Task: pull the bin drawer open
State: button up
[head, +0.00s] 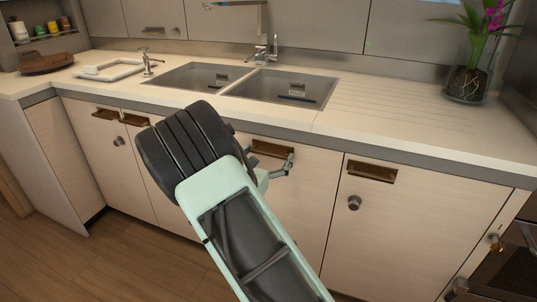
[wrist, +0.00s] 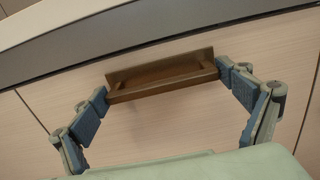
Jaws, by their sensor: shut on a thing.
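The bin drawer has a pale wood front (head: 300,210) below the sink counter and looks flush with its neighbours. Its bronze recessed handle (head: 268,149) is partly hidden by my arm in the head view. The handle (wrist: 162,84) is fully visible in the wrist view. My gripper (wrist: 162,80) has one blue-grey fingertip pressed to each end of the handle, so it is shut on it. In the head view my gripper (head: 282,166) is at the handle, with one finger showing and the other hidden behind my arm.
The counter (head: 400,125) overhangs just above the handle. A neighbouring door to the right has a handle (head: 371,171) and a round knob (head: 354,202). A double sink (head: 285,88) and a potted orchid (head: 466,84) are on top. Wood floor (head: 120,265) is clear at the lower left.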

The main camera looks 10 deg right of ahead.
jog(key=p+v, duration=0.5)
jog(key=v, duration=2.9)
jog(key=shift+p, duration=0.3)
jog(key=shift+s+d+f, duration=0.1)
jog(key=shift+f, duration=0.05)
jog(key=o, duration=1.4)
jog(key=v, duration=1.2)
